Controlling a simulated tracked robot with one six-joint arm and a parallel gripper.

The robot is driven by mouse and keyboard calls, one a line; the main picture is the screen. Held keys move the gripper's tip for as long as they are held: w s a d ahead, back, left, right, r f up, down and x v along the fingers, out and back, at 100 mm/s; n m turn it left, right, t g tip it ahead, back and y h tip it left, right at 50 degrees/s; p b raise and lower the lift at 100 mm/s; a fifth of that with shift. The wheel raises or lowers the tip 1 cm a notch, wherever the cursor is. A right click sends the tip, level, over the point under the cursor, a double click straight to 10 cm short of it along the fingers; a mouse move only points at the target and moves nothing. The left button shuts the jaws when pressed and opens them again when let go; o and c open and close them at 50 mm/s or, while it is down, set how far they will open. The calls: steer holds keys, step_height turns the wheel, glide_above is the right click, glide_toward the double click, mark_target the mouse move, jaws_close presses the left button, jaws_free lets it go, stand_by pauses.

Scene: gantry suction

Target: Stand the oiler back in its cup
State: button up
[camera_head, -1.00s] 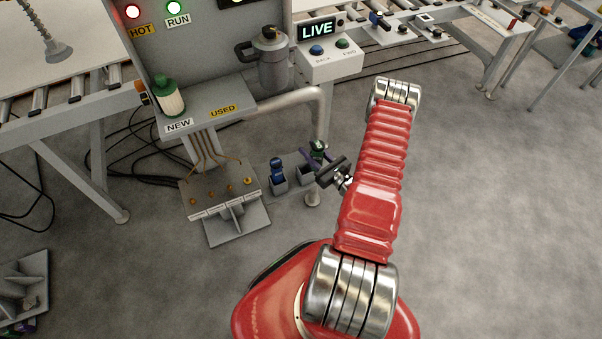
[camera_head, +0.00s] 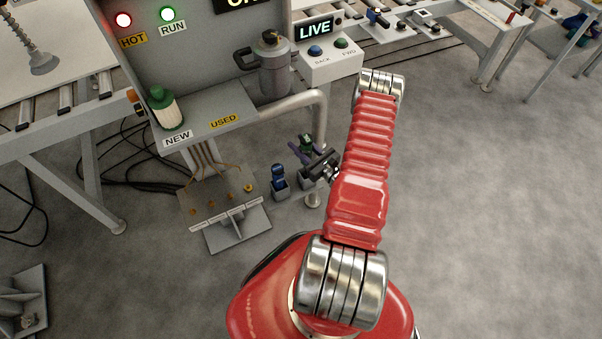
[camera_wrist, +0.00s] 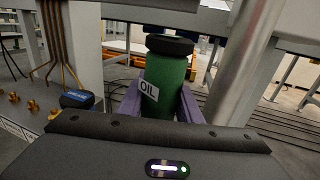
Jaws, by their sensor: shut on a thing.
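The oiler (camera_wrist: 166,85) is a green bottle with a black cap and a white OIL label. It stands about upright in the wrist view and also shows small in the head view (camera_head: 306,142). My gripper (camera_head: 300,149) is shut on it, with a purple finger on each side in the wrist view. A grey cup (camera_head: 308,184) is low under the oiler in the head view, partly covered by my gripper. The oiler's lower end is hidden, so I cannot tell whether it touches the cup.
A blue bottle (camera_head: 278,172) stands in the neighbouring cup (camera_head: 281,190). A grey pipe (camera_wrist: 241,66) runs close on the right of the oiler. The grey machine shelf (camera_head: 205,128) is to the upper left. Open floor (camera_head: 480,210) lies to the right.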

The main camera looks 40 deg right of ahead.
steer(key=shift+f, duration=2.7)
steer(key=shift+s+f, duration=0.1)
steer(key=shift+f, duration=1.9)
jaws_close()
steer(key=shift+a+f, duration=0.1)
steer(key=shift+f, duration=0.1)
steer(key=o, duration=0.8)
jaws_free()
steer(key=shift+c, duration=0.2)
steer(key=o, duration=0.4)
steer(key=shift+r, duration=0.1)
steer(key=shift+c, duration=0.2)
